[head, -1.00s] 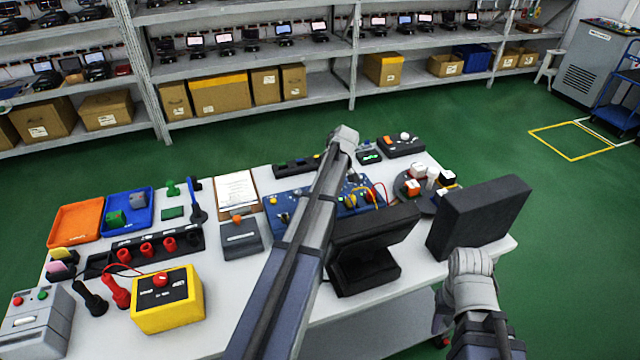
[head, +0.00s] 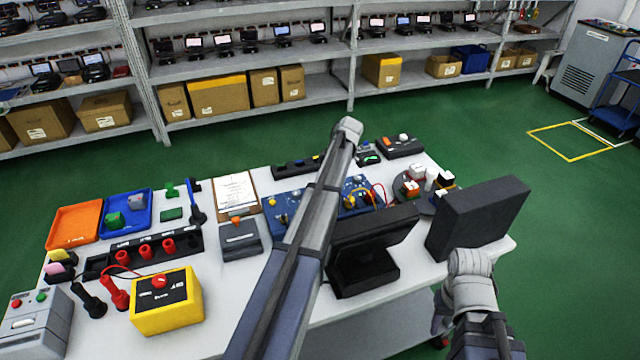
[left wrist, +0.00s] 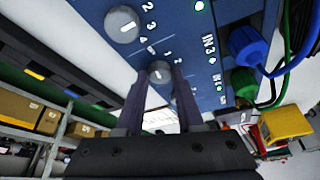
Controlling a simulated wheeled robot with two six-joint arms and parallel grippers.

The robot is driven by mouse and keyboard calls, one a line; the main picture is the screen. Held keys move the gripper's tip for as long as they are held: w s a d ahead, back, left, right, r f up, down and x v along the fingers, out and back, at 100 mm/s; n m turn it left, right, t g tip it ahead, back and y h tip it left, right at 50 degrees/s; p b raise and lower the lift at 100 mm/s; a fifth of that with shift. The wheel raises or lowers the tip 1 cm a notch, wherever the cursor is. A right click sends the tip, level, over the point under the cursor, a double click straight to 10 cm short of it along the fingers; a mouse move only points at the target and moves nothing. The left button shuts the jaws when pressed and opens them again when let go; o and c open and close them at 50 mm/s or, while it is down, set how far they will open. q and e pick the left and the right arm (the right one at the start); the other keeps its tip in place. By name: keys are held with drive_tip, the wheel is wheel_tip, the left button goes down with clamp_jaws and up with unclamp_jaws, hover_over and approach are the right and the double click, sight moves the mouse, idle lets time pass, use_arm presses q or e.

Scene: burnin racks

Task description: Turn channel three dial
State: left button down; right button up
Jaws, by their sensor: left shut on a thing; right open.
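The blue channel panel (head: 285,203) lies in the middle of the table, partly hidden by my left arm. In the left wrist view the panel (left wrist: 175,22) is close, with IN 3 and IN 4 labels. My left gripper (left wrist: 158,80) is shut on a grey dial (left wrist: 160,72) with a white pointer line. Another grey dial (left wrist: 122,24) with a number scale is above it, clear of the fingers. I cannot tell for certain which dial is channel three. My right gripper (head: 470,265) is near the table's right front edge, away from the panel; its fingertips are hard to make out.
Green and blue plugs (left wrist: 247,47) with cables sit on the panel beside the IN labels. Two black monitors (head: 480,220) stand at the right front. A yellow box (head: 168,302), a clipboard (head: 236,192) and trays crowd the left. Shelves stand behind.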

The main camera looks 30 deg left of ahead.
idle(0.5)
use_arm(q)
drive_tip(key=c, duration=0.5)
unclamp_jaws()
drive_tip(key=shift+c, duration=0.2)
drive_tip(key=p+v, duration=0.7)
drive_tip(key=shift+d+r, duration=0.15)
drive_tip(key=shift+r, duration=0.2)
drive_tip(key=shift+w, duration=0.1)
